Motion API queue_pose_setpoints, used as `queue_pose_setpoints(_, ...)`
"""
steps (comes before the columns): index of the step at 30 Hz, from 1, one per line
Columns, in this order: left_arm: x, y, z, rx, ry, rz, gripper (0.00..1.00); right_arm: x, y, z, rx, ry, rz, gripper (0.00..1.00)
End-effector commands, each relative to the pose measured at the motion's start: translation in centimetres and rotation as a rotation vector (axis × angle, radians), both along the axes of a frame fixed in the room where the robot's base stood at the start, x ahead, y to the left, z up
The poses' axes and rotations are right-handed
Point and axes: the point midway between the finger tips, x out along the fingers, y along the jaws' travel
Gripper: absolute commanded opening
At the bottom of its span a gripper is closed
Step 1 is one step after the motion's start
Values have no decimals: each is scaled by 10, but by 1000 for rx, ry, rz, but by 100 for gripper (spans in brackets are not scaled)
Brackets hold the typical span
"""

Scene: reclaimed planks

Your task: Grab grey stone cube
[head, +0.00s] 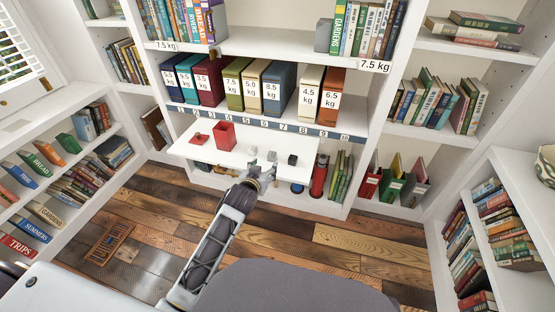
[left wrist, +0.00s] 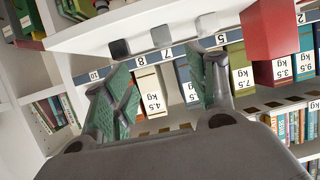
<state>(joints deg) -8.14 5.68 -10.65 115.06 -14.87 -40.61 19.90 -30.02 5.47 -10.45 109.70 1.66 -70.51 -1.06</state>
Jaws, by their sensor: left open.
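Three small cubes stand in a row on a white pull-out shelf (head: 232,155): a light one (head: 252,150), a mid-grey one (head: 271,156) and a near-black one (head: 292,159). Which is stone I cannot tell for sure. In the left wrist view, which is upside down, the mid-grey cube (left wrist: 160,37) shows beyond the gap between my fingers, with the near-black cube (left wrist: 119,48) to its left and a grey cube (left wrist: 207,24) to its right. My left gripper (head: 262,173) is open and empty at the shelf's front edge; it also shows in the left wrist view (left wrist: 167,72). My right gripper is not in view.
Above is a numbered strip (head: 260,125) under several weight-labelled binders (head: 278,85). Bookcases stand on both sides. The plank floor (head: 355,240) is mostly clear.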

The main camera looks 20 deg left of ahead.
Motion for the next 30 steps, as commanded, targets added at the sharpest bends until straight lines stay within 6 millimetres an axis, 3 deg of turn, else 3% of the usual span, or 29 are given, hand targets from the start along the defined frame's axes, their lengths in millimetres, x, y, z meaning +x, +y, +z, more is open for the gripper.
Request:
queue_pose_setpoints(14, 3, 0, -1, 0, -1, 1, 57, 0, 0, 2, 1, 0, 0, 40)
queue_pose_setpoints(30, 43, 1, -18, 1, -1, 1, 57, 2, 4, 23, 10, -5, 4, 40)
